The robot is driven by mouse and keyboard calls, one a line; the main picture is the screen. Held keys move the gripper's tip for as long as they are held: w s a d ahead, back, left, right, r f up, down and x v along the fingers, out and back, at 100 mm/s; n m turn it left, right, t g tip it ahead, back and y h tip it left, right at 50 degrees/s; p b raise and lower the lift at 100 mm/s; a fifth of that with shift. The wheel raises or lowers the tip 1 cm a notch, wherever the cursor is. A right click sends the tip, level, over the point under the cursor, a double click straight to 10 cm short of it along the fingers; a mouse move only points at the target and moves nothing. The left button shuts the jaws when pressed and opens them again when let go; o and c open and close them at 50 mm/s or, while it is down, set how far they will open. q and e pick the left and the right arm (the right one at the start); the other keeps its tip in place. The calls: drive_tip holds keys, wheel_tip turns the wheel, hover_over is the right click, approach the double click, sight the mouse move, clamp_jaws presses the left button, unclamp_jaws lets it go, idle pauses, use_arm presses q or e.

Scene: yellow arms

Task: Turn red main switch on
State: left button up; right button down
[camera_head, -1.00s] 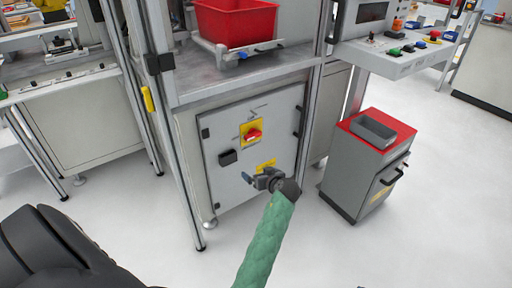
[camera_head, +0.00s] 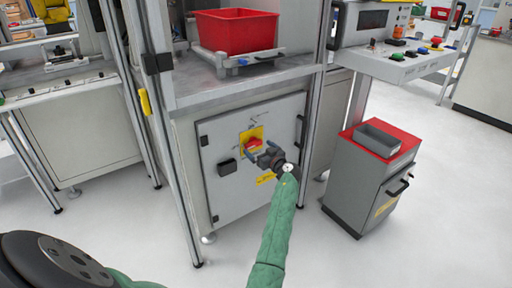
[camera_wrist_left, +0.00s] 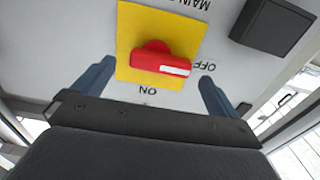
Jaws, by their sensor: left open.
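The red main switch (camera_head: 253,144) sits on a yellow plate on the grey cabinet door (camera_head: 227,190). In the left wrist view the red knob (camera_wrist_left: 160,62) lies across the yellow plate (camera_wrist_left: 135,25), with its white mark pointing toward the OFF label (camera_wrist_left: 205,66). The ON label (camera_wrist_left: 148,90) is below the plate. My left gripper (camera_head: 258,153) is at the switch in the head view. In the left wrist view its two blue-grey fingers (camera_wrist_left: 157,71) are open, one on each side of the knob, with gaps between. My right gripper is not in view.
A black box-shaped handle (camera_head: 228,167) is on the door, left of and below the switch. A grey cart with a red top (camera_head: 372,152) stands to the right. A metal frame post (camera_head: 172,165) stands left of the door. A red bin (camera_head: 236,32) sits above.

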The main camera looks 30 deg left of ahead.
sight(253, 144)
use_arm(q)
drive_tip(key=shift+x, duration=1.4)
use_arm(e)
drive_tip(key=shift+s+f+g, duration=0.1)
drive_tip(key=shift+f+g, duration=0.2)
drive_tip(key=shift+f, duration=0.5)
use_arm(q)
drive_tip(key=c, duration=1)
